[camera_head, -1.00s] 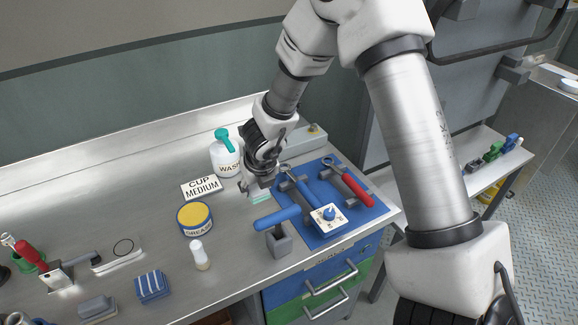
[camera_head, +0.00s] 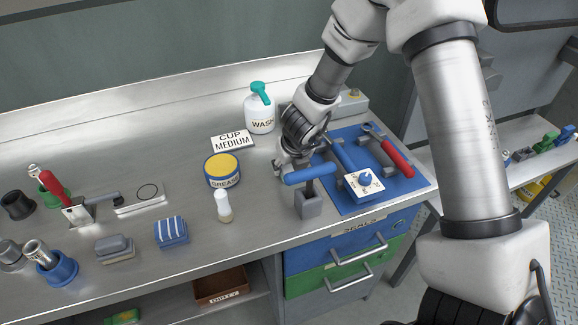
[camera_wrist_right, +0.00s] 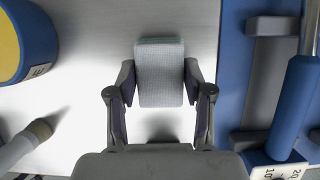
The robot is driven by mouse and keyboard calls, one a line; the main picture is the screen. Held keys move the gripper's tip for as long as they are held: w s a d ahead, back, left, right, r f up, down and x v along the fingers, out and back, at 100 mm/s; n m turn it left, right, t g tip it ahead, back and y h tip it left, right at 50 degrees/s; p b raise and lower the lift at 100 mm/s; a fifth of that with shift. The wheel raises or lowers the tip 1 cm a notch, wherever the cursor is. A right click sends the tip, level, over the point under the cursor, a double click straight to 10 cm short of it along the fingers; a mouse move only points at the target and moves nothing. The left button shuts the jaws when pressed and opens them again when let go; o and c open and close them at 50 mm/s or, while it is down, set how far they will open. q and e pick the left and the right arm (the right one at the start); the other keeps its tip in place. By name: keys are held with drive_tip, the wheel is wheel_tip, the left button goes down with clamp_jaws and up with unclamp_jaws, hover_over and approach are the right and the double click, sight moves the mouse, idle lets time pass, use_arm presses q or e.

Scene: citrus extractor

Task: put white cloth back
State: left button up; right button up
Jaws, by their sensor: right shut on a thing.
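The white cloth (camera_wrist_right: 160,78) is a pale grey-white folded pad with a thin green edge at its far end. It lies between the two fingers of my right gripper (camera_wrist_right: 160,88) in the right wrist view, and the gripper is shut on it. In the head view my right gripper (camera_head: 283,170) is low over the bench, between the grease tin and the blue tool mat, and the cloth is hidden there. I cannot tell whether the cloth touches the bench. My left gripper is not in view.
The grease tin (camera_head: 222,170) and white-capped bottle (camera_head: 223,206) stand left of the gripper. The wash bottle (camera_head: 260,112) is behind. A blue-handled tool on a grey block (camera_head: 309,203) and the blue mat (camera_head: 350,202) are close right. A striped blue cloth (camera_head: 171,231) lies further left.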

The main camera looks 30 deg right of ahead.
drive_tip(key=shift+f, duration=0.25)
drive_tip(key=o, duration=1.1)
drive_tip(key=shift+r, duration=0.1)
drive_tip(key=shift+s+r+p, duration=0.1)
drive_tip(key=shift+r+p, duration=0.3)
drive_tip(key=shift+r, duration=0.2)
drive_tip(key=p+v, duration=0.4)
drive_tip(key=v, duration=0.7)
drive_tip(key=shift+s, duration=0.1)
drive_tip(key=shift+r, duration=0.1)
